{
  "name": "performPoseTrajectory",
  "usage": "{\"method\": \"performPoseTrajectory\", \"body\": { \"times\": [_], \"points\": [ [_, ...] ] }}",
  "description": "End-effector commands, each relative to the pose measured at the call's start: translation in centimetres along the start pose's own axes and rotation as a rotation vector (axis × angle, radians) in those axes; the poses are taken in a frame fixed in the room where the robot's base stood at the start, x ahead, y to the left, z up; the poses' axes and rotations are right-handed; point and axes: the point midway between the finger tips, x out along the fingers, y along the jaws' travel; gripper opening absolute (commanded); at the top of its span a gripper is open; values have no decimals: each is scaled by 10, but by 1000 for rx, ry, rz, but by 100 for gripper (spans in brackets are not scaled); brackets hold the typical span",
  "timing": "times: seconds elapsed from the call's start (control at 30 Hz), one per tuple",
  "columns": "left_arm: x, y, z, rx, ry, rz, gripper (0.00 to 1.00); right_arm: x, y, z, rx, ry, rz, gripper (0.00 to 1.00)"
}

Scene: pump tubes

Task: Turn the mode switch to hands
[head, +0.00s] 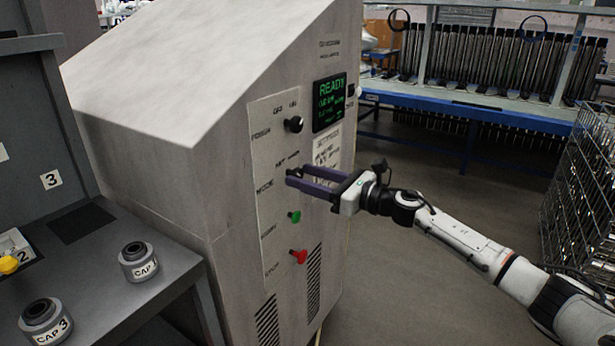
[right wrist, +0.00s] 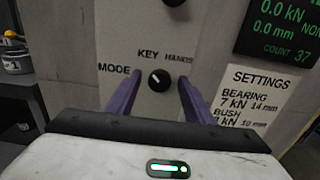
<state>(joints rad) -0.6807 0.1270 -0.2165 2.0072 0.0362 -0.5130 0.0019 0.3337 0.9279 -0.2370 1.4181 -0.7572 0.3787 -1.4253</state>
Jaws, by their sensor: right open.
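The mode switch (right wrist: 159,80) is a round black knob on the grey panel, beside the word MODE and below the labels KEY and HANDS. Its small white mark sits toward the upper left, on the KEY side. My right gripper (head: 296,177) reaches in from the right to the panel at the MODE row. In the right wrist view its purple fingers (right wrist: 157,90) are open, one on each side of the knob, with gaps to it. In the head view the fingers hide the knob. My left gripper is not in view.
A black knob (head: 293,124) sits above on the panel, with a green button (head: 294,216) and a red button (head: 299,256) below. The READY screen (head: 329,101) is at the upper right. A grey bench with cap holders (head: 138,262) stands at left.

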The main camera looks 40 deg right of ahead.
Motion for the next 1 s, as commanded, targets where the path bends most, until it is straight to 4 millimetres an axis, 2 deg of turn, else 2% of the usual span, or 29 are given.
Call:
{"method": "performPoseTrajectory", "body": {
  "times": [0.13,0.17,0.3,0.4,0.73,1.0],
  "points": [
    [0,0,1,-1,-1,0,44,0,0,0,0,0,0,47],
    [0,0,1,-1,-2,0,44,0,0,0,0,0,0,44],
    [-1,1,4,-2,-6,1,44,0,0,0,0,0,0,20],
    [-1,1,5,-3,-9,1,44,0,0,0,0,-1,0,7],
    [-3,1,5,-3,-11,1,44,0,0,1,51,-1,0,7],
    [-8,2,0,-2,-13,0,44,0,-1,2,227,-1,1,7]
  ]
}}
